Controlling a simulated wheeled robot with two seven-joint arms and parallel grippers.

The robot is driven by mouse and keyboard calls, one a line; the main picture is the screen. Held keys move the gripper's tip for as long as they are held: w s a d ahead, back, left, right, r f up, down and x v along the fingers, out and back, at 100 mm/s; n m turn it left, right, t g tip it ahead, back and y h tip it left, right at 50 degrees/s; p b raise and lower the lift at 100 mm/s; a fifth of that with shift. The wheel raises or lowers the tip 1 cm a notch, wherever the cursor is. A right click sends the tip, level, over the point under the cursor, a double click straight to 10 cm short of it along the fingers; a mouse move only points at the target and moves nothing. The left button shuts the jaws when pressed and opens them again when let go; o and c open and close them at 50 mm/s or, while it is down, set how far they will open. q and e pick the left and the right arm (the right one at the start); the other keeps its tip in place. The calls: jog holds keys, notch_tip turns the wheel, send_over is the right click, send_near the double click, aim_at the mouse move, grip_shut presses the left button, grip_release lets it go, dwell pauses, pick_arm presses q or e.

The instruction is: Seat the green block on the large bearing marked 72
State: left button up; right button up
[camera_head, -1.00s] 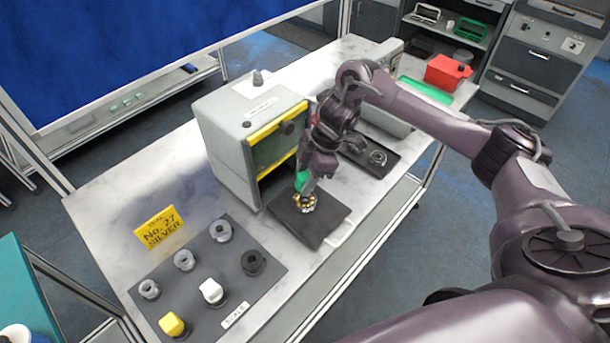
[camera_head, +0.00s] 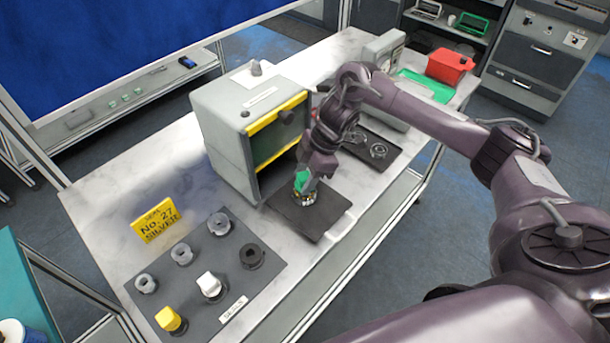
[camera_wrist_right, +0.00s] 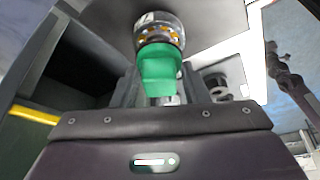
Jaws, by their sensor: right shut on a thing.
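My right gripper (camera_head: 309,185) is shut on the green block (camera_head: 300,179) over the dark mat in front of the grey box. In the right wrist view the green block (camera_wrist_right: 160,68) sits between the fingers. Its far end meets or nearly meets the bearing (camera_wrist_right: 159,32), a metal ring with orange-yellow parts inside. In the head view the bearing (camera_head: 304,199) lies on the mat (camera_head: 323,220), partly hidden by block and gripper. I cannot read a 72 on it or tell whether the block is fully seated. My left gripper is out of view.
The grey box (camera_head: 228,141) with a yellow-framed opening stands close left of the gripper. A dark tray (camera_head: 367,157) with metal rings lies behind it. A seal board (camera_head: 205,270) with several plugs and a yellow sign (camera_head: 156,223) are front left.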

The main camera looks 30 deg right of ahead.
jog(key=shift+f, duration=1)
dwell(0.7)
jog(key=o, duration=1.5)
jog(key=shift+r, duration=0.1)
notch_tip(320, 180, up, 8)
jog(key=p, duration=0.7)
jog(key=shift+f, duration=0.35)
